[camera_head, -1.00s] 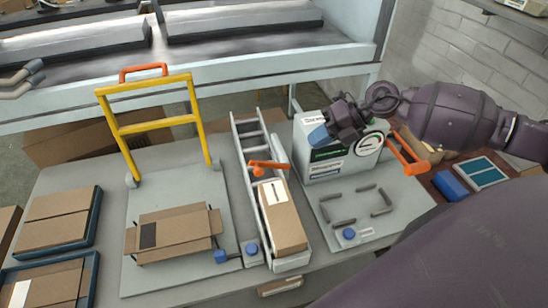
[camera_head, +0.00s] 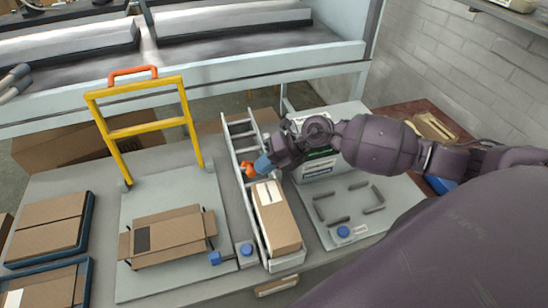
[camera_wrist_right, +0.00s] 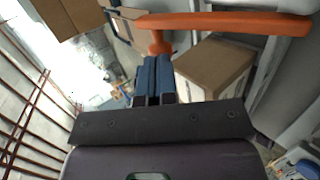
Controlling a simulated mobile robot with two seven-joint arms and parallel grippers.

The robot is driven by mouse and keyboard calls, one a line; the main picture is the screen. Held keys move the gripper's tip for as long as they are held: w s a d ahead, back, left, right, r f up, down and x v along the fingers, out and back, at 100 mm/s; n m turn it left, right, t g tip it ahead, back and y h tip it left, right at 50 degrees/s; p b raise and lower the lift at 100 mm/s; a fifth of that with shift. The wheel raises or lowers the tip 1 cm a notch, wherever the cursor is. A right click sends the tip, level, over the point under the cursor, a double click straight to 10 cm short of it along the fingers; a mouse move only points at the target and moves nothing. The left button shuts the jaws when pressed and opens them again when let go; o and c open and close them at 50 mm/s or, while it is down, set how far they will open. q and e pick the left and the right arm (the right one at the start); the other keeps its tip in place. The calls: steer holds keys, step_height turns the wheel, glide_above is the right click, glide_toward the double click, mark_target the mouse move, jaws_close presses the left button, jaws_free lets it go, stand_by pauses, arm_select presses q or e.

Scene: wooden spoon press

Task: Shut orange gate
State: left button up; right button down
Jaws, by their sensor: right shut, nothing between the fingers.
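The orange gate (camera_head: 249,169) is on the narrow grey chute (camera_head: 281,263), above the far end of a brown carton (camera_head: 278,220) lying in it. Most of the gate is hidden behind my right gripper in the head view. My left gripper is out of view.
A yellow frame with an orange handle (camera_head: 133,72) stands on a grey plate with an open carton (camera_head: 168,236) to the left. A white machine box (camera_head: 318,167) stands right of the chute, under my right arm. Blue trays of flat cartons (camera_head: 50,226) lie far left.

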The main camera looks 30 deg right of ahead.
steer(key=shift+a+f, duration=0.1)
steer(key=shift+a, duration=0.1)
stand_by(0.3)
steer(key=shift+w+a+f+p, duration=0.2)
steer(key=shift+a+f+p, duration=0.45)
steer(key=shift+f+p, duration=0.2)
